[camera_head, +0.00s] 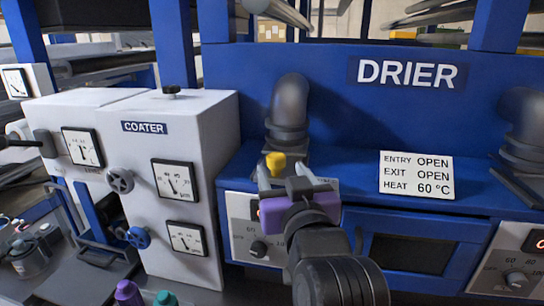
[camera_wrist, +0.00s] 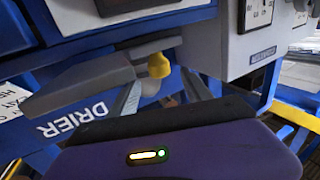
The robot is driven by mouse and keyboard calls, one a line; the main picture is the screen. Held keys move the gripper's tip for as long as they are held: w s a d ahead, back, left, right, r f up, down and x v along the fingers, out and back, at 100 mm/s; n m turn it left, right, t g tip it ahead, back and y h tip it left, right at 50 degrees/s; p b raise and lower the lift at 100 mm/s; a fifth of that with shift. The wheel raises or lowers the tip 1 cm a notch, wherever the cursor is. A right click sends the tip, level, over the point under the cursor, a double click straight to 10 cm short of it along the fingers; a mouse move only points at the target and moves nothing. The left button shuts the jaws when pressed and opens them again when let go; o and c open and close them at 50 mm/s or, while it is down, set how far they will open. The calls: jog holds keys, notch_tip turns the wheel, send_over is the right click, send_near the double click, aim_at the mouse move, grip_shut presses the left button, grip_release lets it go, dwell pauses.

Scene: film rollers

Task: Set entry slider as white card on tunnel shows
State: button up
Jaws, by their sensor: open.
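The white card (camera_head: 416,176) on the blue drier reads ENTRY OPEN, EXIT OPEN, HEAT 60 °C. A yellow knob (camera_head: 276,162) shows at the foot of the left grey pipe (camera_head: 288,115), apparently the entry slider's handle. In the wrist view the yellow knob (camera_wrist: 158,66) is at the end of a grey plate (camera_wrist: 85,85). My gripper (camera_head: 284,170) is open, its fingers pointing at the knob, which appears between the fingertips in the wrist view. I cannot tell whether they touch it. The slider's position marks are not visible.
The white coater (camera_head: 185,205) with dials and handwheels stands at left. A second grey pipe (camera_head: 526,125) rises at right. Dial panels (camera_head: 255,245) and a dark window (camera_head: 408,254) are on the drier's front. The blue top around the card is clear.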

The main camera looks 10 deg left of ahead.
aim_at(278, 163)
jog(key=p+x, duration=0.1)
jog(key=x, duration=0.5)
jog(key=shift+w, duration=0.25)
jog(key=shift+c, duration=0.3)
grip_shut()
dwell(1.0)
